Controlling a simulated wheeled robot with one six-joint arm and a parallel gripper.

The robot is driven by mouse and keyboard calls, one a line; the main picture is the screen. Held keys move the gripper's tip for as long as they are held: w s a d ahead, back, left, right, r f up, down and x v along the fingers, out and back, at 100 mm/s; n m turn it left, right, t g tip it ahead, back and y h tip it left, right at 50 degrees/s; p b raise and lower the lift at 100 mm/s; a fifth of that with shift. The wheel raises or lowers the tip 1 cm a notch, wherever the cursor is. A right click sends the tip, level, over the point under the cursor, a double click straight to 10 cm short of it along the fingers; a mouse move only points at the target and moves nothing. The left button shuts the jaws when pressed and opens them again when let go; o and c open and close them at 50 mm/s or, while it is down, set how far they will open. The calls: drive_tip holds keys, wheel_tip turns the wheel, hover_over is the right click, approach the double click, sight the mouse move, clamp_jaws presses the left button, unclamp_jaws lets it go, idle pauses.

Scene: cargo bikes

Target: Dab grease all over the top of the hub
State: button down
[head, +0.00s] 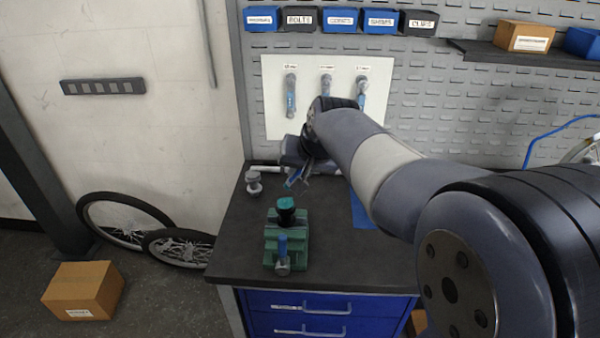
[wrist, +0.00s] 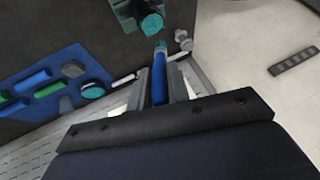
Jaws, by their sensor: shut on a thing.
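My gripper (wrist: 160,86) is shut on a blue-handled brush (wrist: 158,78), whose teal-grey tip points away from the jaws. In the head view the gripper (head: 300,174) is over the back of the bench, partly hidden by my arm, with the blue of the brush (head: 293,178) showing below it. The hub (head: 286,215) is dark and stands upright in the green vise (head: 271,246), in front of the gripper. The brush tip appears apart from the hub.
A grey spool-like part (head: 254,183) stands left on the bench (head: 345,268). A blue mat (wrist: 78,58) carries several blue, green and grey items. Tools hang on a white board (head: 344,80) behind. The bench's front right is clear.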

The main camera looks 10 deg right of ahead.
drive_tip(key=shift+r+p, duration=1.3)
drive_tip(key=shift+r, duration=0.6)
drive_tip(key=shift+s+f, duration=0.1)
